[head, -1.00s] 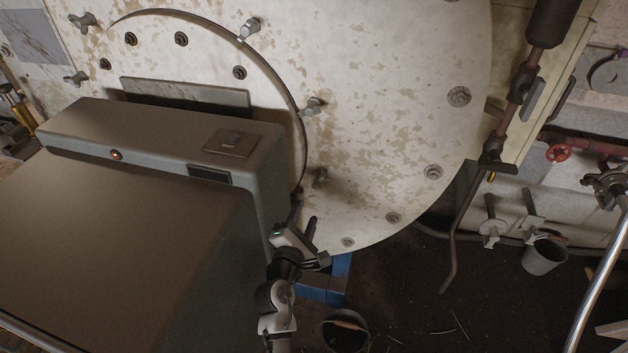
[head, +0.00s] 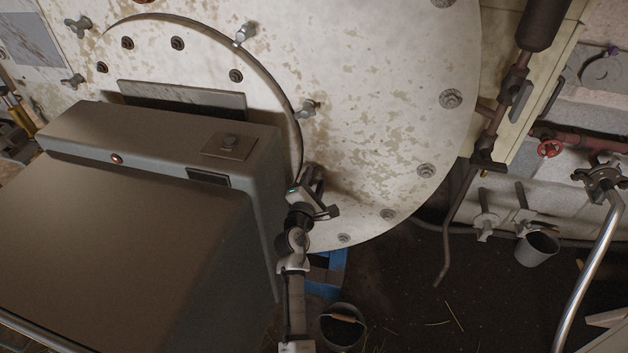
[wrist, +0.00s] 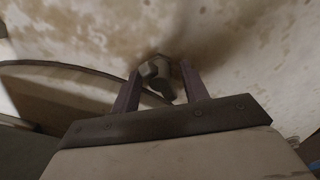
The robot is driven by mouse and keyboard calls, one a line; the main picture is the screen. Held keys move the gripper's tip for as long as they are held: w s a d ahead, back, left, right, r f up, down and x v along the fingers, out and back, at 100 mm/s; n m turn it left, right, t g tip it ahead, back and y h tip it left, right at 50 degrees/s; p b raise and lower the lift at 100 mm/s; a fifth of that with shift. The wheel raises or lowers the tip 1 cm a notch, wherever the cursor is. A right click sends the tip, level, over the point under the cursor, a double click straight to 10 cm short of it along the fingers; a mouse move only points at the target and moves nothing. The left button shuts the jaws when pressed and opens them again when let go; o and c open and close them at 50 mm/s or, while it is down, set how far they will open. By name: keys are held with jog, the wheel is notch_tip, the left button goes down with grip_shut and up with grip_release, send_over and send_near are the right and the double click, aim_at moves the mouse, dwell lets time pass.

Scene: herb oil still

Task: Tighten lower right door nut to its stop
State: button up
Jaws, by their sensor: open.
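In the head view my gripper (head: 314,180) is at the lower right of the round door (head: 270,110) and hides this nut.
A large grey-brown cabinet (head: 140,250) stands close to the left of my arm. A bucket (head: 343,326) is on the dark floor below, near a blue stand (head: 328,272). Pipes with a red valve wheel (head: 549,149) run at the right. The face right of my gripper has bolts near its rim.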

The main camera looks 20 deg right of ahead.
grip_shut()
jog(key=shift+f+m, duration=0.1)
jog(key=shift+m, duration=0.2)
jog(key=m+b, duration=0.2)
jog(key=shift+m, duration=0.3)
jog(key=m+b, duration=0.3)
jog(key=m, duration=0.1)
jog(key=shift+f+m+b, duration=0.1)
jog(key=shift+m+b, duration=0.2)
jog(key=m+b, duration=0.3)
jog(key=m, duration=0.1)
jog(key=shift+a, duration=0.1)
jog(key=c, duration=0.9)
grip_release()
jog(key=shift+r+m+b, duration=0.2)
jog(key=shift+m+b, duration=0.6)
jog(key=shift+m, duration=0.3)
